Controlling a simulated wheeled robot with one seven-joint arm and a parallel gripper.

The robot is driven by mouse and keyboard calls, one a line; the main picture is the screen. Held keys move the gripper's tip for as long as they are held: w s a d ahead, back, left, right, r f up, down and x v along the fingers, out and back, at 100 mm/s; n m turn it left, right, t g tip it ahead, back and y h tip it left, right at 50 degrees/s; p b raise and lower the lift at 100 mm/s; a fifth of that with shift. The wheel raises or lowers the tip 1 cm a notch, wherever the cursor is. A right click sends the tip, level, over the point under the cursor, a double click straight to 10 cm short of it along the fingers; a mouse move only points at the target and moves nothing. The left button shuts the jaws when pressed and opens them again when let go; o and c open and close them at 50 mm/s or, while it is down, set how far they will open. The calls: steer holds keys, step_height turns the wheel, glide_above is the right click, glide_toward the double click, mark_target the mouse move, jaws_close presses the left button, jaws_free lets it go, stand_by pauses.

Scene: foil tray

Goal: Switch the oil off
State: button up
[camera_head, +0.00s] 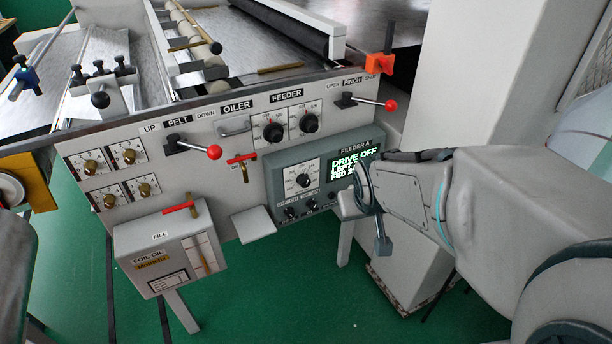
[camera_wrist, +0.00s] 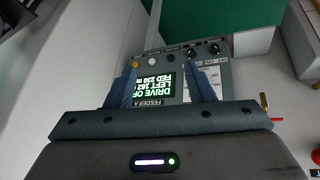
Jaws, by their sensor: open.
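The oil valve (camera_head: 242,158) is a small red lever on a brass stem, on the grey machine panel below the OILER label. Its red handle lies nearly crosswise. My gripper (camera_head: 365,224) is to the right of the valve, in front of the feeder box, apart from the valve. In the wrist view my gripper (camera_wrist: 162,82) has its two blue-grey fingers spread and nothing between them. The feeder screen shows behind them. A brass piece (camera_wrist: 265,104) with a bit of red shows at the right edge of that view, probably the oil valve.
The feeder box (camera_head: 290,178) with its lit screen juts out right of the valve. A red-knobbed felt lever (camera_head: 213,152) is at the upper left of the valve. The foil-oil tank (camera_head: 165,250) with a red-handled tap stands lower left. A pinch lever (camera_head: 388,104) is at upper right.

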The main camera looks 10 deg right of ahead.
steer(key=w+d+f+t+b, duration=0.2)
steer(key=w+d+f+b, duration=0.15)
steer(key=w+f, duration=0.35)
steer(key=n+t+y+b, duration=0.2)
steer(key=t+y+b, duration=0.65)
steer(key=b, duration=0.65)
glide_toward(314, 208)
steer(key=shift+y, duration=0.45)
steer(key=x, duration=0.3)
steer(key=b+x, duration=0.1)
steer(key=x, duration=0.1)
steer(key=b+x, duration=0.1)
steer(key=x, duration=0.2)
steer(key=shift+w+d, duration=0.2)
steer(key=shift+w, duration=0.25)
steer(key=shift+f, duration=0.1)
steer(key=c, duration=1)
